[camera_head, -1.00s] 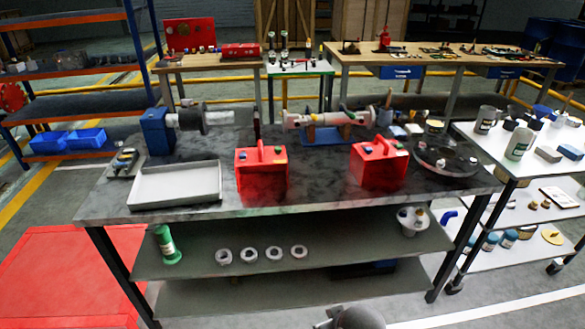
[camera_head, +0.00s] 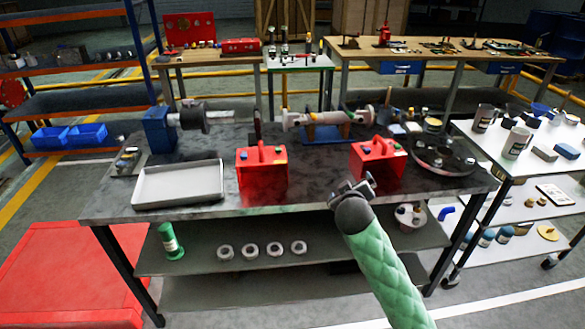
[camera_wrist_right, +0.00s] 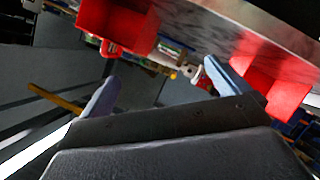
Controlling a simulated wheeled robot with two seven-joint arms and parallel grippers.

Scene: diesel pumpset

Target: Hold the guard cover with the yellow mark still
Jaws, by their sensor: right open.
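Two red guard covers with top handles sit on the grey workbench (camera_head: 320,182). One red cover (camera_head: 262,172) is at the middle and the other red cover (camera_head: 376,160) is to its right. Both carry small coloured marks; I cannot tell for sure which has the yellow one. My right gripper (camera_head: 354,186) is just in front of the bench edge, below and in front of the right cover, apart from it. In the wrist view its fingers (camera_wrist_right: 160,88) are spread with nothing between them, and red surfaces show beyond. My left gripper is out of view.
A pale tray (camera_head: 178,186) lies left of the covers. A shaft assembly (camera_head: 328,118) stands behind them and a round dark dish (camera_head: 443,158) lies to the right.

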